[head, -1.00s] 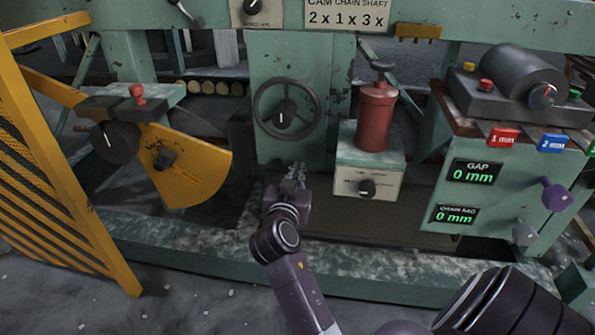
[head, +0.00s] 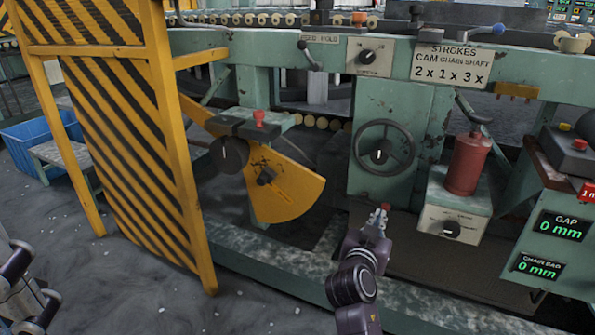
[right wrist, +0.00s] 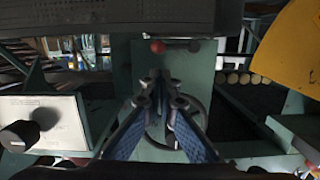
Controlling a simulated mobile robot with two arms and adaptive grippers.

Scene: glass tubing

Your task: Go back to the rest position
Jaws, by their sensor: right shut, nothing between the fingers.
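My right gripper (head: 379,216) is in front of the green machine, below the dark handwheel (head: 384,148) in the head view. Its fingers are shut with nothing between them. In the right wrist view the fingers (right wrist: 165,104) point at the green panel, and the handwheel's rim shows behind them. My left gripper is not in view. Dark jointed parts show at the lower left edge of the head view, with no fingers visible.
The yellow quarter disc (head: 289,188) stands left of the gripper. The red cylinder (head: 469,165) on its white-fronted box (head: 452,222) stands right. A striped yellow guard (head: 127,125) and a blue crate (head: 27,146) are further left. Grey floor lies open in front.

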